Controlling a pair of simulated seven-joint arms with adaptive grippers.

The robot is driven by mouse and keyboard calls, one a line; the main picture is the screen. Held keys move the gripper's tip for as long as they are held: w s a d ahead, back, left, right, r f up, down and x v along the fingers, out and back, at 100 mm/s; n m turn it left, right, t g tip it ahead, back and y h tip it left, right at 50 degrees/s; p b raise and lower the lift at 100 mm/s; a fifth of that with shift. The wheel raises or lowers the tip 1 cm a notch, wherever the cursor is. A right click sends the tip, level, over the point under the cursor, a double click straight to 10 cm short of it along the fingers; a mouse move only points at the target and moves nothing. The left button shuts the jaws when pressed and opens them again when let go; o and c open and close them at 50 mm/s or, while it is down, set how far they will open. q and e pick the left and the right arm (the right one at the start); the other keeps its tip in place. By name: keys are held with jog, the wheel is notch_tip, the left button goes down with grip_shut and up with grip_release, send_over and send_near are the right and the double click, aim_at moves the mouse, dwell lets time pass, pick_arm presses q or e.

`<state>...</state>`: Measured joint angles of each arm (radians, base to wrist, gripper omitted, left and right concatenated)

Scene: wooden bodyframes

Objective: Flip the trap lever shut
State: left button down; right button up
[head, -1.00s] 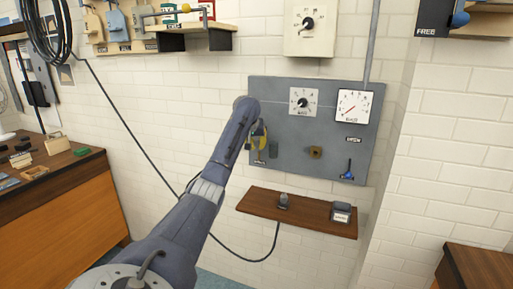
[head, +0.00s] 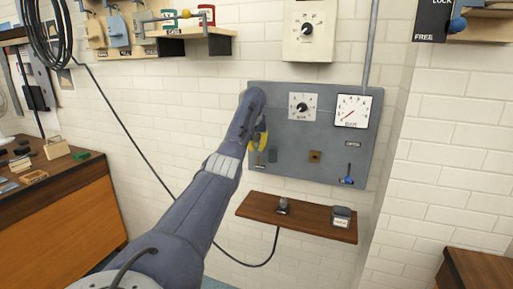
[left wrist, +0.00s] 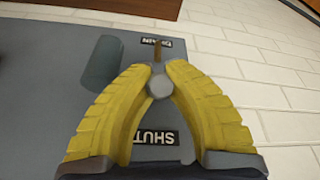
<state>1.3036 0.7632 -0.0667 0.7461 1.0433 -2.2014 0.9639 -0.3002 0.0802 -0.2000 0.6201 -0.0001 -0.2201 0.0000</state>
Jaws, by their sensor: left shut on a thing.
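My left gripper (head: 261,142) is at the left part of the grey wall panel (head: 287,137), partly hidden by my own arm in the head view. In the left wrist view its yellow fingers (left wrist: 160,84) are shut on the round grey knob of a lever (left wrist: 159,87). A short brown pin shows just beyond the knob. A SHUT label (left wrist: 157,138) lies between the fingers, on the near side of the knob. A second label (left wrist: 156,42), hard to read, is on the far side. My right gripper is out of view.
A grey cylinder (left wrist: 103,64) stands beside the left finger. The panel also has a dial (head: 303,107), a gauge (head: 352,108), a brass fitting (head: 315,156) and a blue lever (head: 347,175). A wooden shelf (head: 300,218) is below.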

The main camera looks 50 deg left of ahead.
pick_arm(q)
jog(key=shift+r, duration=0.15)
jog(key=c, duration=1.1)
grip_release()
jog(key=v, duration=1.2)
